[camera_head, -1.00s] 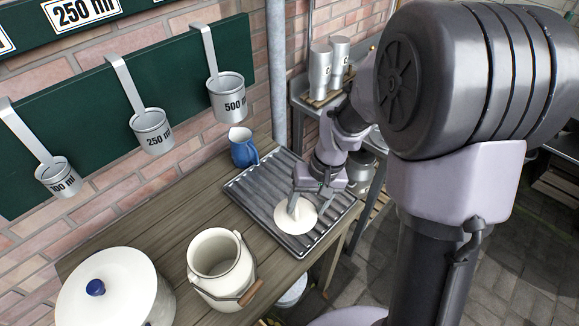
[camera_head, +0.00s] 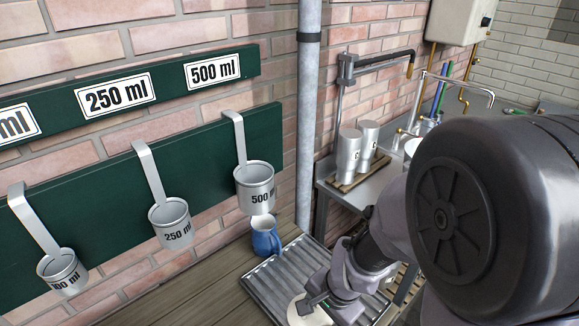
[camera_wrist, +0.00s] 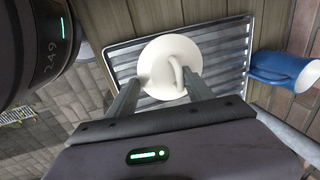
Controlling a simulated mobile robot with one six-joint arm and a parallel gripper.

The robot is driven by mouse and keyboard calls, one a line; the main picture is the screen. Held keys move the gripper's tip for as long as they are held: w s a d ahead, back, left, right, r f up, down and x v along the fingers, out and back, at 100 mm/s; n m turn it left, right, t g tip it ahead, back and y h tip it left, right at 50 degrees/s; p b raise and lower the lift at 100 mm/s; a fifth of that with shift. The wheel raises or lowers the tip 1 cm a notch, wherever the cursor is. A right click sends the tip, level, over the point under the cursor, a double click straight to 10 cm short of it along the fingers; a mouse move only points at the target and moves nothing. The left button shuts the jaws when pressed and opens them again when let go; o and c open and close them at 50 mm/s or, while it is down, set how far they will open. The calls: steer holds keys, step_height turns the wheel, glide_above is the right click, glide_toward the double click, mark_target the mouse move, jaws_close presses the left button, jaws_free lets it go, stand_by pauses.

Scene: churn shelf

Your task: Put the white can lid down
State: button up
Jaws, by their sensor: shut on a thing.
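The white can lid (camera_head: 297,312) is a round disc, partly cut off by the bottom edge of the head view. In the wrist view the lid (camera_wrist: 158,58) shows nearly whole, with a raised curved handle. It is at the ribbed metal tray (camera_head: 262,287); I cannot tell if it touches the ribs. My gripper (camera_head: 312,303) is shut on the lid from above. In the wrist view its fingers (camera_wrist: 162,92) reach to the lid on either side of the handle.
A blue jug (camera_head: 265,238) stands just behind the tray, near the brick wall. Labelled measuring cups (camera_head: 255,187) hang from a green board above the wooden table (camera_head: 190,292). Two metal cans (camera_head: 349,155) stand on a side counter to the right.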

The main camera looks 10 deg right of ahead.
steer(key=w+d, duration=0.1)
steer(key=w, duration=0.2)
steer(key=w+d+f+b, duration=0.1)
steer(key=w, duration=0.2)
steer(key=w+d, duration=0.1)
steer(key=w, duration=0.2)
steer(key=shift+w+f+b, duration=0.1)
steer(key=shift+f+b, duration=0.2)
steer(key=shift+b, duration=0.1)
steer(key=shift+d+f+b, duration=0.1)
steer(key=shift+f+b, duration=1.15)
steer(key=shift+f, duration=0.6)
steer(key=o, duration=1.8)
steer(key=shift+r, duration=0.15)
steer(key=p+v, duration=0.6)
steer(key=v, duration=0.6)
step_height(320, 180, up, 11)
steer(key=n+t, duration=0.2)
steer(key=n, duration=0.1)
glide_above(323, 316)
steer(key=s+a+r+n, duration=0.1)
steer(key=s, duration=0.2)
steer(key=s+a+r+n+t, duration=0.1)
steer(key=s+r, duration=0.1)
steer(key=s, duration=0.1)
steer(key=s+a+r+n, duration=0.1)
steer(key=s+r, duration=0.1)
steer(key=s, duration=0.1)
steer(key=shift+s+n+t+y, duration=0.3)
steer(key=shift+s+n+t, duration=0.1)
